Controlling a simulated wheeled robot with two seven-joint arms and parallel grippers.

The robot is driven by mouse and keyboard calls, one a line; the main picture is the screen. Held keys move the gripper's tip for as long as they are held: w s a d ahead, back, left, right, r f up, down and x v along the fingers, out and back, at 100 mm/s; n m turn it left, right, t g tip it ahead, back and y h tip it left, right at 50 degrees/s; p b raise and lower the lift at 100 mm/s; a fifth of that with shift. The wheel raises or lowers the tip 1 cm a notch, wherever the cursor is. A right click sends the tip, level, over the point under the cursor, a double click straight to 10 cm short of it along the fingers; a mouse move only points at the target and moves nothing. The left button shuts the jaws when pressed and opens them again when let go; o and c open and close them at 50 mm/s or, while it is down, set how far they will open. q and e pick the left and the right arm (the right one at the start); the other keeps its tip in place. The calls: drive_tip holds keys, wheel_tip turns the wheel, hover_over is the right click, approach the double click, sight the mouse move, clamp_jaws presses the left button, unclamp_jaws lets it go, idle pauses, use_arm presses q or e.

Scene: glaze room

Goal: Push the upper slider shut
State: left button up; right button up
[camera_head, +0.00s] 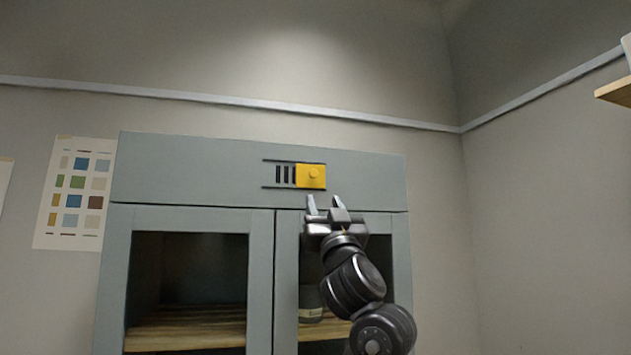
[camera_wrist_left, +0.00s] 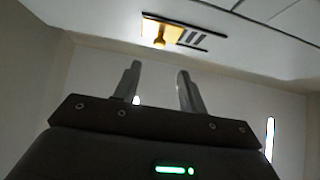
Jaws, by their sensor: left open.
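The upper slider (camera_head: 304,184) is a yellow plate with a round knob (camera_head: 313,174). It sits at the right end of its dark-railed track in the top panel of the grey cabinet. Several dark vent slots (camera_head: 285,174) show uncovered to its left. My left gripper (camera_head: 324,200) is open and empty, just below the slider, its fingers pointing up. In the left wrist view the slider (camera_wrist_left: 178,31) and its downward-pointing knob (camera_wrist_left: 159,43) appear beyond the open fingertips (camera_wrist_left: 160,70), with no contact visible. My right gripper is not in view.
The grey cabinet (camera_head: 262,285) has two framed doors under the top panel; a jar (camera_head: 311,303) stands inside behind my arm. A colour chart (camera_head: 75,194) hangs on the wall at left. A wooden shelf (camera_head: 614,92) juts in at upper right.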

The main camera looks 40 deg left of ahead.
sight(314, 175)
use_arm(q)
drive_tip(key=p+x, duration=0.6)
drive_tip(key=x, duration=0.3)
drive_tip(key=shift+r, duration=0.15)
drive_tip(key=shift+p+x, duration=0.7)
drive_tip(key=shift+x, duration=0.1)
drive_tip(key=shift+w, duration=0.15)
clamp_jaws()
